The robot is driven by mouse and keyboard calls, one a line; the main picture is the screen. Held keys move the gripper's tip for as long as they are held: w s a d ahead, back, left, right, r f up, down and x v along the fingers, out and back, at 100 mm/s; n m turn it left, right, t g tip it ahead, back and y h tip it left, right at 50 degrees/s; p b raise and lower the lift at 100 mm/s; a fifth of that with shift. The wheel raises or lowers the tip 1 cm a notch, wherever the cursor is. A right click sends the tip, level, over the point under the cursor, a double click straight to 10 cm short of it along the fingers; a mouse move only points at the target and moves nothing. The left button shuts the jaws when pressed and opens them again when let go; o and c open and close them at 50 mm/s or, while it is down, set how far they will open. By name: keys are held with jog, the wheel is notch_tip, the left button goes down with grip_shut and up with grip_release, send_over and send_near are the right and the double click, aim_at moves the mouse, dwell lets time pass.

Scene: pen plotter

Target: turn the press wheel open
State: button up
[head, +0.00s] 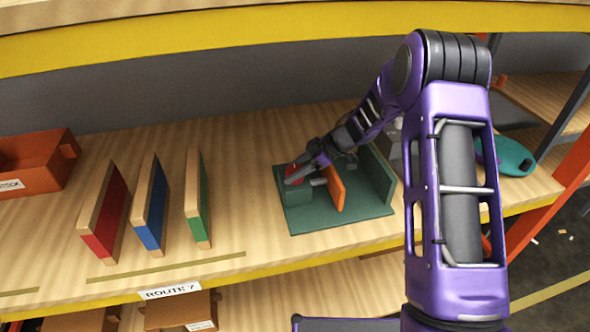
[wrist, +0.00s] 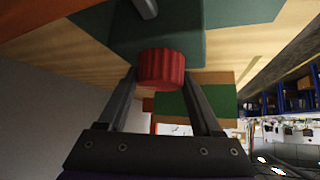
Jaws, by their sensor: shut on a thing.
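The press wheel is a red ribbed knob (wrist: 161,68) at the upper middle of the wrist view, between my two fingers. In the head view only a bit of the red wheel (head: 290,169) shows beside my fingers. It sits on the left end of the dark green press (head: 345,223), which has an orange upright plate (head: 336,187) inside. My gripper (head: 300,174) reaches in from the right and is shut on the wheel; it also shows in the wrist view (wrist: 164,80). Part of the press is hidden behind my arm.
The press stands on a wooden shelf with a yellow front edge (head: 262,256). Red (head: 106,213), blue (head: 150,205) and green (head: 197,200) upright panels stand to the left, with an orange bin (head: 36,165) beyond. A teal round thing (head: 514,156) lies at the right.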

jog(key=shift+f+n+g, duration=0.1)
jog(key=shift+n+g, duration=0.7)
jog(key=shift+n, duration=0.3)
jog(key=o, duration=1.4)
jog(key=shift+c, duration=0.2)
jog(key=v, duration=0.7)
jog(key=shift+r, duration=0.25)
jog(key=shift+w+d, duration=0.1)
jog(key=shift+d, duration=0.1)
